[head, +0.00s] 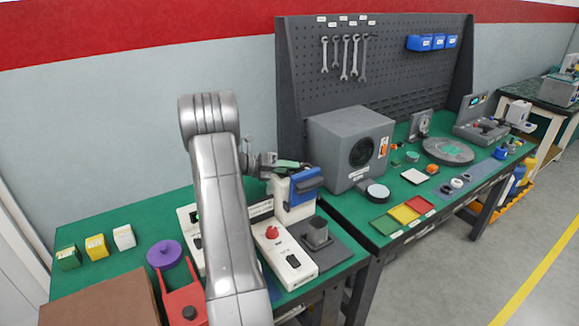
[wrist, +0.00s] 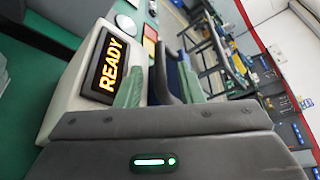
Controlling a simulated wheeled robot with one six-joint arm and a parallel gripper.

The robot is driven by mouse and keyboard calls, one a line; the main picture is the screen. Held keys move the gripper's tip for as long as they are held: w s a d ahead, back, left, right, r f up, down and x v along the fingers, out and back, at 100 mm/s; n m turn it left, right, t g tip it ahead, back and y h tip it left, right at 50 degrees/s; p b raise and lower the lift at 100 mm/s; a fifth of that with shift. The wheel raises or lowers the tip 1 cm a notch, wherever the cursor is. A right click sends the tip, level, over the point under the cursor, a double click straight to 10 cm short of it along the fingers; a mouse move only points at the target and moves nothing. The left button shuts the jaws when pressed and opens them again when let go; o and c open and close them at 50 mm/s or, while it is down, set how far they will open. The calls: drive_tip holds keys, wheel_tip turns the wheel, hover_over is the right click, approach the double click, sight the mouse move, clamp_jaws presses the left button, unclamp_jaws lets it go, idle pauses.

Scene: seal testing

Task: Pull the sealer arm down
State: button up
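The sealer is a white machine (head: 283,196) on the green bench, with a blue part (head: 308,183) at its upper right that looks like its arm, in a raised position. In the wrist view its pale body (wrist: 72,88) carries a lit "READY" display (wrist: 108,66). My gripper (head: 290,164) is at the top of the sealer, close to the blue part. In the wrist view my gripper (wrist: 160,88) has its two green-padded fingers apart, with a dark and blue piece (wrist: 172,80) showing between or beyond them. I cannot tell whether they touch it.
A white unit with a red knob (head: 285,258) and a dark base with a grey block (head: 318,233) stand in front. A grey box machine (head: 350,146) is to the right. A purple disc (head: 164,254) and small boxes (head: 96,247) lie left. My arm hides part of the bench.

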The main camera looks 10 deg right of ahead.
drive_tip(key=shift+d+f, duration=0.1)
drive_tip(key=shift+d, duration=0.25)
clamp_jaws()
drive_tip(key=shift+s, duration=0.15)
